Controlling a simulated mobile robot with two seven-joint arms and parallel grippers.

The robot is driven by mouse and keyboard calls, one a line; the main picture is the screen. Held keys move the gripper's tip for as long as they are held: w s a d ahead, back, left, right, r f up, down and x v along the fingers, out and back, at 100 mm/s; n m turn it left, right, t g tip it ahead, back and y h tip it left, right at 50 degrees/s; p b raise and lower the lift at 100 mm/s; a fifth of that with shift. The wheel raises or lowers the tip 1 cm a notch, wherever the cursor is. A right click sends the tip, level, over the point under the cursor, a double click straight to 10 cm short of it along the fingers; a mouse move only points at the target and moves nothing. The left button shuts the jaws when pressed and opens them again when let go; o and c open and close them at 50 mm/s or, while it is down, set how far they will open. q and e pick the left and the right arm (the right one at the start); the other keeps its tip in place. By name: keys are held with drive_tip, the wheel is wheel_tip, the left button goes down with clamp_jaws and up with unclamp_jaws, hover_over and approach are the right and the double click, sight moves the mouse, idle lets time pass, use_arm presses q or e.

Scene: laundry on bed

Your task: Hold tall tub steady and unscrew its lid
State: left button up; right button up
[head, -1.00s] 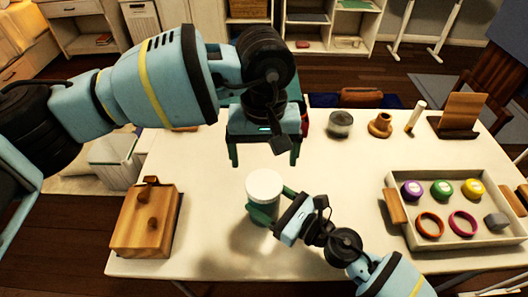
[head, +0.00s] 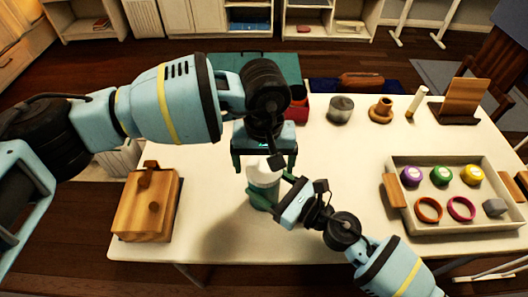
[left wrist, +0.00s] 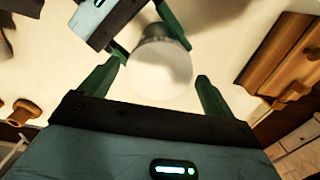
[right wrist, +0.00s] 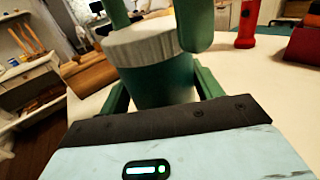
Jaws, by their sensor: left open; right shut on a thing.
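The tall tub (head: 263,192) stands upright near the table's front middle, with a green body and white lid (head: 258,167). My right gripper (head: 272,196) is shut around the tub's body, below the lid. The right wrist view shows the green body (right wrist: 160,85) between its fingers and the ridged lid (right wrist: 140,46) above. My left gripper (head: 264,170) is open and points down over the lid. In the left wrist view the round lid (left wrist: 160,72) lies between its spread fingers, with gaps. The left gripper partly hides the lid in the head view.
A wooden box (head: 147,210) stands at the table's left. A tray (head: 450,227) with coloured lidded pots, rings and a grey block is at the right. A jar (head: 341,109), a wooden piece (head: 381,111) and a red container (head: 299,108) stand along the back. The table's middle is clear.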

use_arm(q)
drive_tip(key=shift+f, duration=0.15)
drive_tip(key=shift+c, duration=0.3)
drive_tip(key=c, duration=1)
